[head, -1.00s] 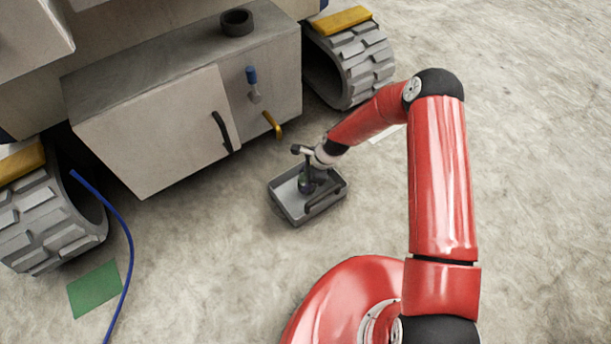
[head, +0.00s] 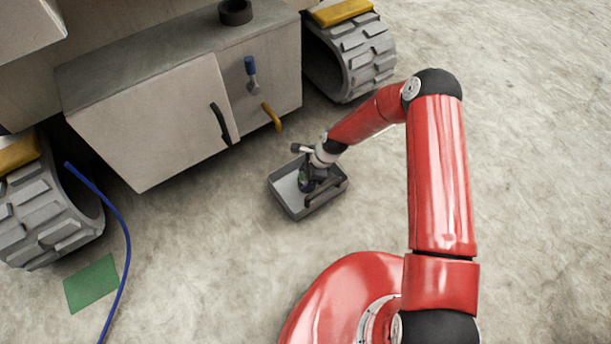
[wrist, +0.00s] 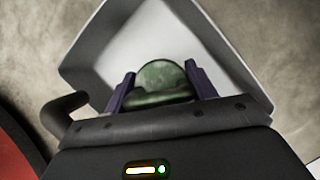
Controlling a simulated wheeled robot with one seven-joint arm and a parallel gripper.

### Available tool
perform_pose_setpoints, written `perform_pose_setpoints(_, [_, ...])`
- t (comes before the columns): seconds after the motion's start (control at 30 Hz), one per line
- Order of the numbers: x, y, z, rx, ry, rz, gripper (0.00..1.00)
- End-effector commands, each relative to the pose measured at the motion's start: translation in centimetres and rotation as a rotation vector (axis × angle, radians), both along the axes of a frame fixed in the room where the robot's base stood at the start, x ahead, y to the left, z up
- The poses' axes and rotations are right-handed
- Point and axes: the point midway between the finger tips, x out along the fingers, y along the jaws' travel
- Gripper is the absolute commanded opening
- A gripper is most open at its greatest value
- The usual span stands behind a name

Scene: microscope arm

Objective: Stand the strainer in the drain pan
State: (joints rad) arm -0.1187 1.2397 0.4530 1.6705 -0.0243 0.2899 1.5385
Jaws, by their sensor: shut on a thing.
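The strainer (wrist: 162,80) is a green rounded piece between the two dark fingers of my gripper (wrist: 161,88) in the wrist view. My gripper is shut on it. In the head view my gripper (head: 308,180) is low over the drain pan (head: 294,207), with the strainer (head: 304,184) inside the pan's outline. The drain pan is a grey rectangular tray with raised walls, and its pale floor and rim show around the gripper in the wrist view (wrist: 100,50). I cannot tell whether the strainer touches the pan floor, as its lower end is hidden.
A grey cabinet (head: 150,120) with a black handle (head: 220,125) and a yellow lever (head: 272,117) stands behind the pan. A black ring (head: 235,12) sits on top. Tracks flank it. A blue hose (head: 122,225) and green mat (head: 91,284) lie left. The floor at right is clear.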

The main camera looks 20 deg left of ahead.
Motion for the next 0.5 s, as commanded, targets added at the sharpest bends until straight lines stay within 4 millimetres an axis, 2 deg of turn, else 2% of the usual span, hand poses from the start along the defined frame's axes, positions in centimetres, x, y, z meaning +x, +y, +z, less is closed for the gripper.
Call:
perform_pose_setpoints(0.43, [0.01, 0.01, -1.00, 0.000, 0.000, 0.000, 0.27])
perform_pose_setpoints(0.47, [0.01, 0.02, -0.89, 0.000, 0.000, 0.000, 0.60])
perform_pose_setpoints(0.5, [0.01, 0.01, -0.87, 0.000, 0.000, 0.000, 0.65])
